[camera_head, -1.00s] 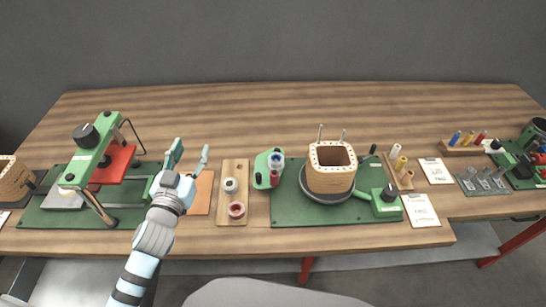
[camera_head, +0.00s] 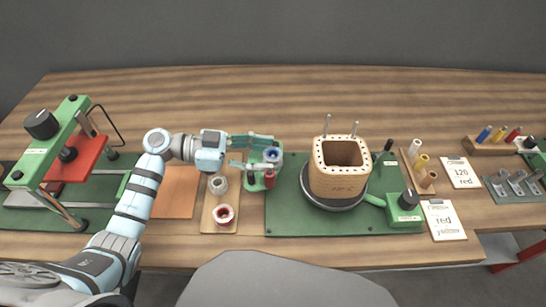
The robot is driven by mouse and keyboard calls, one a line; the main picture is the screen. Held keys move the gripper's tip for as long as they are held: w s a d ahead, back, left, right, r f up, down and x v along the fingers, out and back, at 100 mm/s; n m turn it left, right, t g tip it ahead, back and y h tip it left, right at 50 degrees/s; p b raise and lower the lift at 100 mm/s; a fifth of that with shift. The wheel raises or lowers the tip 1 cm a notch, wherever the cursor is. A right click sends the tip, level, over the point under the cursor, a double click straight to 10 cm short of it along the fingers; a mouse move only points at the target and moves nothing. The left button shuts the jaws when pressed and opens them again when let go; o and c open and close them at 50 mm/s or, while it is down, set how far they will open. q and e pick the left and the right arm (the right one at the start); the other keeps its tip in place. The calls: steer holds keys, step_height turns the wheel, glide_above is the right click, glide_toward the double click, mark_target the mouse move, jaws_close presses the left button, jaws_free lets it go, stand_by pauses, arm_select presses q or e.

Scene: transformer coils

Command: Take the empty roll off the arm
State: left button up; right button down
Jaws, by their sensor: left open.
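The small green stand (camera_head: 257,182) at the left end of the green mat bears a roll with a blue and white top (camera_head: 273,155), with a red part (camera_head: 269,178) below it. I cannot tell from here whether this roll is empty. My left gripper (camera_head: 274,152) is open and points right, its two fingers reaching over the stand, one on the far side and one on the near side of the roll. The fingers hide part of the stand, and I cannot tell whether they touch the roll. My right gripper is not in view.
A wooden board (camera_head: 211,228) with a pale spool (camera_head: 218,184) and a red-and-white spool (camera_head: 223,215) lies just left of the stand. A wooden coil former (camera_head: 340,180) stands on the mat to the right. A green press (camera_head: 53,150) is at the left. The back of the table is clear.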

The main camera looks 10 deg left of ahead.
arm_select(q)
steer(key=shift+w+d+f, duration=0.15)
steer(key=shift+w+d, duration=0.05)
steer(key=shift+w, duration=0.1)
steer(key=shift+w+f, duration=0.1)
steer(key=shift+w, duration=0.05)
steer(key=shift+c, duration=0.9)
steer(key=shift+s, duration=0.2)
steer(key=c, duration=0.5)
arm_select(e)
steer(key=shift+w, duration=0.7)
